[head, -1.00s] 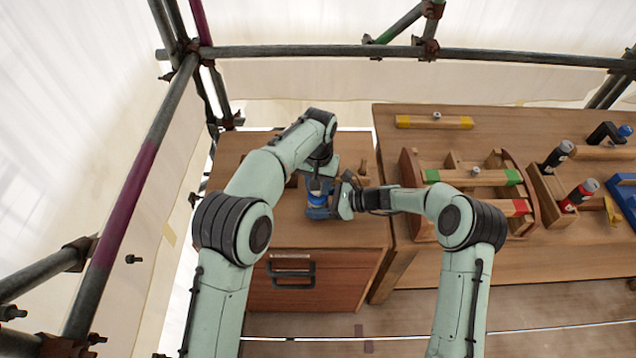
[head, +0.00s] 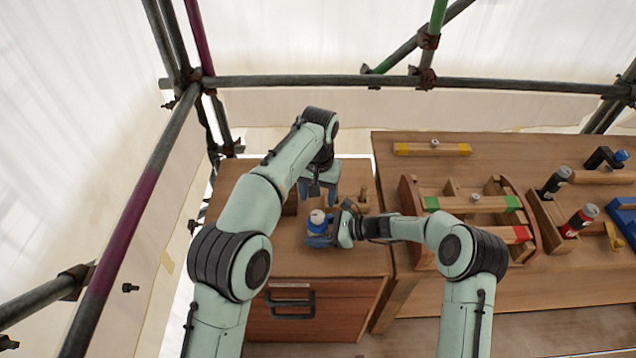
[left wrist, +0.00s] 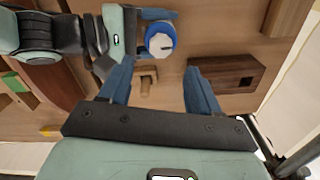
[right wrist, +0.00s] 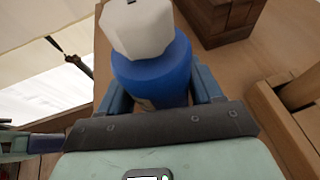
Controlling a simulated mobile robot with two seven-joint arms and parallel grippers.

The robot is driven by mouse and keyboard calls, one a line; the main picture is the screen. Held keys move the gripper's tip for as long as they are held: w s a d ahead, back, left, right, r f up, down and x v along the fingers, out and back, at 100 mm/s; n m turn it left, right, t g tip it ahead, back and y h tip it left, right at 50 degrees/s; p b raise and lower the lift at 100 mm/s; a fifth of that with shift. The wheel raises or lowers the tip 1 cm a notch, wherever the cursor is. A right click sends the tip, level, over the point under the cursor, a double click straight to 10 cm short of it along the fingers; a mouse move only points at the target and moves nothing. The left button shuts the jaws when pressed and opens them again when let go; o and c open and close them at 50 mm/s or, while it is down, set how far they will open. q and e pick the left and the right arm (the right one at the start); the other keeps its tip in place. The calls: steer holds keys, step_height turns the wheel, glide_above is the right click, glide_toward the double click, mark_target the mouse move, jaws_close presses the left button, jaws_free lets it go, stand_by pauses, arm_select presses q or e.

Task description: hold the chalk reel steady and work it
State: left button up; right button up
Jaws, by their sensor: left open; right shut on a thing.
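The chalk reel (head: 318,219) has a blue body and a white faceted top and stands upright on the wooden cabinet top. It fills the upper middle of the right wrist view (right wrist: 155,75). My right gripper (head: 325,240) is shut on its blue body from the right side. My left gripper (head: 318,190) is open and empty, just behind and above the reel, apart from it. In the left wrist view the reel (left wrist: 160,40) shows beyond the spread blue fingers (left wrist: 160,85), with its white top facing the camera.
A dark wooden block with a square recess (left wrist: 224,75) and a small wooden peg piece (left wrist: 147,80) are on the cabinet top. The workbench (head: 400,175) on the right carries a curved wooden frame (head: 412,200), a block with two cylinders (head: 545,208) and a blue tray (head: 622,215).

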arm_select(q)
steer(key=shift+r, duration=2.15)
arm_select(e)
steer(key=o, duration=1.2)
steer(key=shift+d, duration=0.1)
